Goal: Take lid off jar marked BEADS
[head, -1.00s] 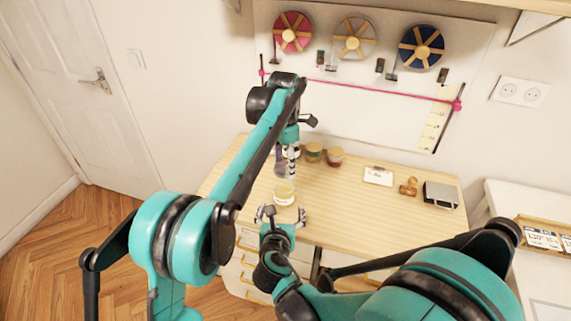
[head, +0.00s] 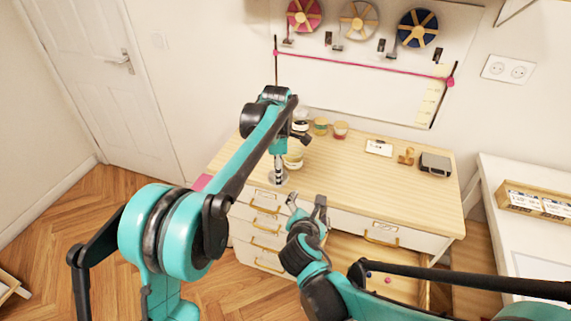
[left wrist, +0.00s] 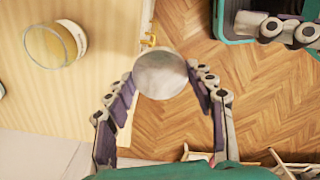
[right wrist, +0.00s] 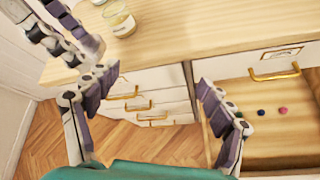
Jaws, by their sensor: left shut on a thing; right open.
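A glass jar with yellowish contents and a pale label (head: 294,160) stands upright on the wooden table near its front edge. It looks uncovered in the left wrist view (left wrist: 50,45); its label cannot be read. My left gripper (head: 279,172) is shut on a round silvery lid (left wrist: 160,75). It holds the lid apart from the jar, beyond the table's front edge and over the floor. My right gripper (head: 307,203) is open and empty in front of the table, apart from the jar.
More small jars (head: 321,127) stand at the back of the table. A card (head: 379,147), a stamp (head: 406,156) and a dark box (head: 435,163) lie to the right, with clear tabletop between. An open drawer (right wrist: 268,135) holds small coloured balls.

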